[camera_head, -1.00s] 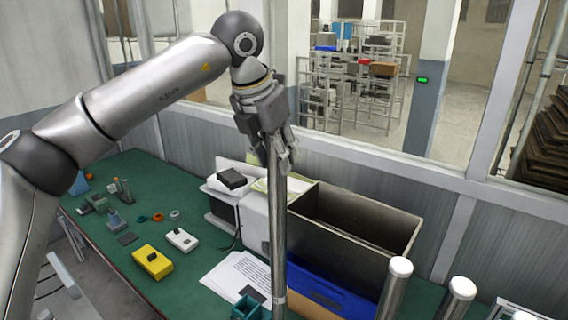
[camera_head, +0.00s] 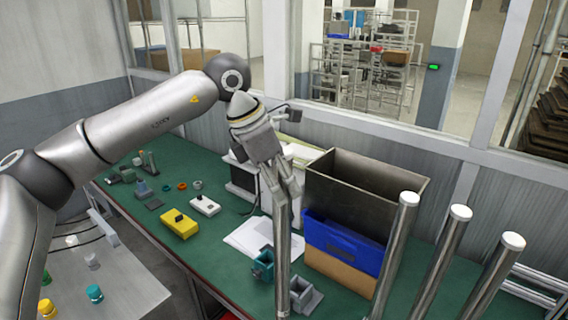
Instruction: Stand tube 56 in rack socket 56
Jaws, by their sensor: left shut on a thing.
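My left gripper (camera_head: 287,193) is shut on the upper end of a long metal tube (camera_head: 283,255). The tube hangs nearly upright in front of the green table, and its lower end is cut off by the bottom edge of the picture. No number can be read on it. Three metal tubes with white caps (camera_head: 398,250) (camera_head: 442,260) (camera_head: 488,275) stand at the right, leaning in the picture; their lower ends are out of view. No rack socket can be made out. My right gripper is not in view.
The green table (camera_head: 225,262) carries a large open metal bin (camera_head: 365,172), a blue bin (camera_head: 345,244), a yellow box (camera_head: 180,223), papers (camera_head: 247,237) and teal and grey blocks (camera_head: 263,265) (camera_head: 304,295). A grey cart top (camera_head: 125,285) is at lower left.

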